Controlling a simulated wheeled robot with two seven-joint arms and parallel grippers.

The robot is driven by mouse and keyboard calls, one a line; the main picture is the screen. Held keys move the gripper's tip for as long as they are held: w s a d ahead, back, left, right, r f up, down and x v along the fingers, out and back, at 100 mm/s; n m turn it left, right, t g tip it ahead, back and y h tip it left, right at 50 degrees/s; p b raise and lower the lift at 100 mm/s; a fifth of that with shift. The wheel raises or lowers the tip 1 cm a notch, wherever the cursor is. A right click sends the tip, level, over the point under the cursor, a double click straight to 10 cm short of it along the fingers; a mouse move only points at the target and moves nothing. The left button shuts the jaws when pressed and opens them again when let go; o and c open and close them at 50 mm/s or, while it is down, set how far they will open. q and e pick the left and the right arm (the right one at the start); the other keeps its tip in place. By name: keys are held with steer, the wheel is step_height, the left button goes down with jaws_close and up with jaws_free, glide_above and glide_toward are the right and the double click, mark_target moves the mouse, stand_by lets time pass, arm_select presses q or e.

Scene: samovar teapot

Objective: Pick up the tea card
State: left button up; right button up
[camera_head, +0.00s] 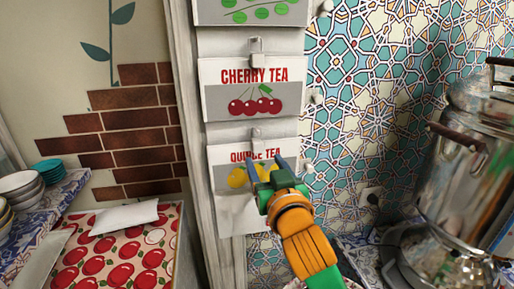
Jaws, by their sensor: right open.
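Several tea cards hang one above another from clips on a narrow white panel. The cherry tea card (252,87) shows red lettering and cherries. Below it, the quince tea card (226,207) shows yellow fruit. At the top, a card with green leaves or pods (250,10) is cut off by the picture's edge. My right gripper (268,166) is open in front of the quince tea card, its two blue fingers over the fruit picture. Part of that card is hidden behind the gripper. I cannot tell whether the fingers touch it. My left gripper is not in view.
A metal samovar (462,170) stands close on the right. A red apple-patterned cloth (125,255) with a blank white card (124,217) lies at the lower left. Stacked bowls (20,186) stand at the far left. Small pegs stick out along the panel's right edge.

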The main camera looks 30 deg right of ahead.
mark_target(259, 152)
steer(key=x, duration=0.2)
steer(key=p+x, duration=0.1)
steer(key=x, duration=0.3)
steer(key=shift+w+f, duration=0.15)
steer(key=shift+f, duration=0.2)
steer(key=shift+s+r, duration=0.15)
steer(key=shift+s, duration=0.15)
steer(key=shift+c, duration=0.6)
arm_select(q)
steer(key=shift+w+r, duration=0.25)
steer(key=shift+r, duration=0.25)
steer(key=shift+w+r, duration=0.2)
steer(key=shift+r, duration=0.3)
arm_select(e)
jaws_close()
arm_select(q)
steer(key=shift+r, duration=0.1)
